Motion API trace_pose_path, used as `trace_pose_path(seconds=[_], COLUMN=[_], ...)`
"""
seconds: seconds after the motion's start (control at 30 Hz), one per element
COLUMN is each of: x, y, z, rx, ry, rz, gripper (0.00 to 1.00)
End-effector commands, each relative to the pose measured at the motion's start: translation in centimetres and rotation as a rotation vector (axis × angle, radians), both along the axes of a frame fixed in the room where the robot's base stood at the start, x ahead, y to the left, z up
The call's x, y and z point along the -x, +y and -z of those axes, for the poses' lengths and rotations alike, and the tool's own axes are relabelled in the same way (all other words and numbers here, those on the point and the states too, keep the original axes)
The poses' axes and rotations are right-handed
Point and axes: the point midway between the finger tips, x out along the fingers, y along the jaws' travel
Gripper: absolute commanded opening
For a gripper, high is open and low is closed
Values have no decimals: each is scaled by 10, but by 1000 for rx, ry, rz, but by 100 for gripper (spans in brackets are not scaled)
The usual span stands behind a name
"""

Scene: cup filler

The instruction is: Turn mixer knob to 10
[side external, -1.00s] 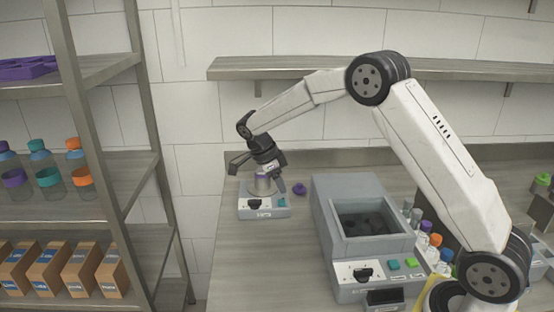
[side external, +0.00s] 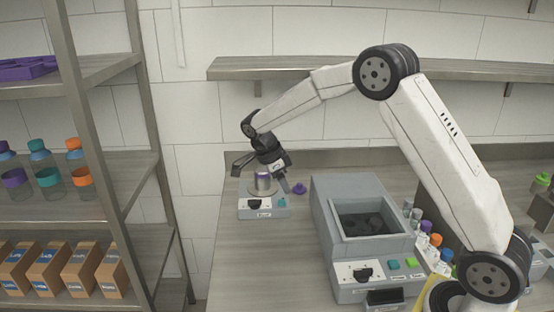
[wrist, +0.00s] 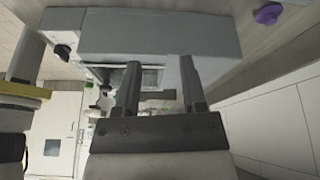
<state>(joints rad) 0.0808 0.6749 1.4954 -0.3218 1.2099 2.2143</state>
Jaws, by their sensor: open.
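The mixer is a small pale box (side external: 250,212) on the counter at left in the side view, with a small black knob (side external: 254,203) and a teal button (side external: 282,202) on its front.
A purple cap (side external: 299,188) lies right of the mixer and shows in the wrist view (wrist: 268,13). A large grey machine (side external: 325,215) with its own black knob (side external: 363,275) stands further right, before several bottles. A shelf rack (side external: 88,140) stands at left.

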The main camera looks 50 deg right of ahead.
Motion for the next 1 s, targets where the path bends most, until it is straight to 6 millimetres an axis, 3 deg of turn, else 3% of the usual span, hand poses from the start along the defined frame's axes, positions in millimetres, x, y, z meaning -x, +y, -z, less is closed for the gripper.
trace_pose_path(seconds=[1.0], x=[-34], y=[-10], z=[30], rx=[-453], ry=[66], rz=[-1076], gripper=[53])
